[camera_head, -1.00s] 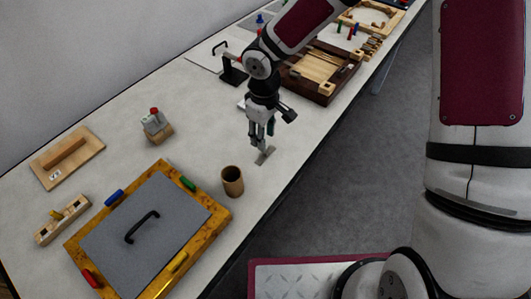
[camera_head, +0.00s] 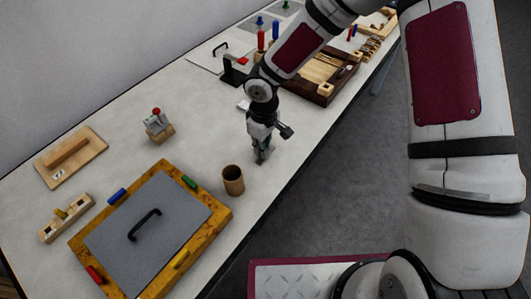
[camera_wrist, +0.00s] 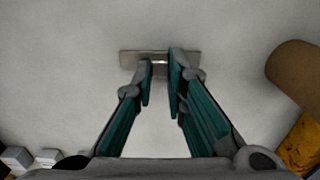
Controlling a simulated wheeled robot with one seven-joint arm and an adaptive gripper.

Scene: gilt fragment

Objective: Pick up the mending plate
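The mending plate (camera_wrist: 128,60) is a small flat grey metal strip on the pale tabletop, lying crosswise near the top middle of the wrist view. My gripper (camera_wrist: 161,68) points down at it, with its two teal-lined fingers apart by a narrow gap. The fingertips overlap the middle of the plate in the picture, and both plate ends show outside them. I cannot tell whether they touch it. In the head view my gripper (camera_head: 261,159) is low over the table and mostly hides the plate.
A brown cup (camera_head: 233,181) stands close beside my gripper and also shows in the wrist view (camera_wrist: 298,80). A yellow-framed grey board (camera_head: 108,247) lies nearer. A wooden tray (camera_head: 318,92) is farther back. The table's right edge is close.

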